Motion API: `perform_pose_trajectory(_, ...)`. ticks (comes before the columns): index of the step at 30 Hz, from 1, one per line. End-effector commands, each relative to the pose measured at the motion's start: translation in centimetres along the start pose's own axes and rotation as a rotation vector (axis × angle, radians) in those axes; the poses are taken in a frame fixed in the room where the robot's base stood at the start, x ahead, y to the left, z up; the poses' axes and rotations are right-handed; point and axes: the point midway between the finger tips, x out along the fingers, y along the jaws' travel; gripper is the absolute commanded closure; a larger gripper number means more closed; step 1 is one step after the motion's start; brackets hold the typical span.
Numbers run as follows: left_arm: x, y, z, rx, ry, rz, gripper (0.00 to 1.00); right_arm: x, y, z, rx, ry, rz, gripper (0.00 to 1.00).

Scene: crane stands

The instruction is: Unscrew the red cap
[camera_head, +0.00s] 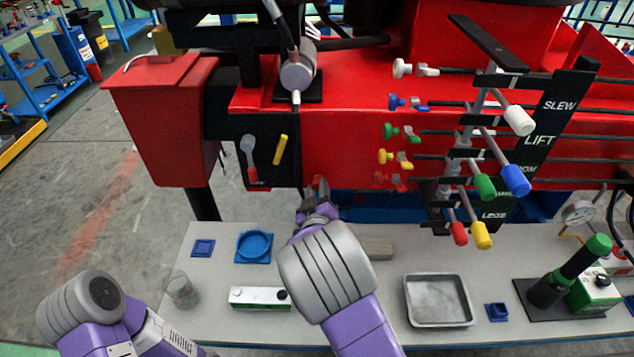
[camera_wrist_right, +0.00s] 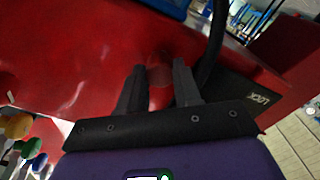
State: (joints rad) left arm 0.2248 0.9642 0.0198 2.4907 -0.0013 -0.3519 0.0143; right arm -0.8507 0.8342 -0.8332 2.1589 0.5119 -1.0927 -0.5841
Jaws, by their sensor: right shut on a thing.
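My right gripper (camera_head: 318,192) is at the lower edge of the red crane body, its fingers pointing up and away. In the right wrist view the gripper (camera_wrist_right: 159,88) has its two dark fingers on either side of a rounded red cap (camera_wrist_right: 160,73) and is shut on it. The cap stands against the red body, so its outline is hard to make out. In the head view the fingers hide most of it. My left arm shows at the lower left; its gripper is out of view.
A grey bench (camera_head: 215,270) holds a blue round dish (camera_head: 254,246), a glass (camera_head: 181,291), a level (camera_head: 260,298) and a metal tray (camera_head: 438,300). Coloured levers (camera_head: 485,187) stick out at the right. A black hose (camera_wrist_right: 212,50) runs close beside the right gripper.

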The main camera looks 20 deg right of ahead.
Motion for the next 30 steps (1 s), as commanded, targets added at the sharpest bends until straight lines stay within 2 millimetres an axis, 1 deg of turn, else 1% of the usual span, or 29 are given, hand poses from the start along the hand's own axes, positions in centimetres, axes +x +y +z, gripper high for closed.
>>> perform_pose_trajectory(8,0.0,0.0,0.0,0.000,0.000,0.000,1.00,-0.2,0.0,0.0,-0.001,0.000,0.000,1.00)
perform_pose_trajectory(10,-0.3,0.1,0.0,0.000,0.000,0.000,1.00,-0.2,0.0,-0.1,-0.021,0.000,0.000,1.00)
perform_pose_trajectory(13,-1.4,0.5,0.1,0.000,0.000,0.000,1.00,-0.2,0.1,-0.3,-0.121,-0.001,-0.002,1.00)
perform_pose_trajectory(16,-2.6,1.0,0.1,0.000,0.000,0.000,1.00,-0.2,0.2,-0.3,-0.262,-0.001,-0.003,1.00)
perform_pose_trajectory(18,-3.1,1.2,0.1,0.000,0.000,0.000,1.00,-0.2,0.1,-0.3,-0.349,-0.001,-0.003,1.00)
perform_pose_trajectory(21,-3.5,1.3,0.1,0.000,0.000,0.000,1.00,-0.2,0.1,-0.1,-0.432,-0.001,-0.002,1.00)
perform_pose_trajectory(24,-3.5,1.3,0.1,0.000,0.000,0.000,1.00,-0.2,0.0,0.0,-0.457,-0.001,-0.001,1.00)
perform_pose_trajectory(30,-3.4,1.3,0.2,0.000,0.000,0.000,1.00,-0.2,0.0,0.1,-0.454,-0.002,-0.001,1.00)
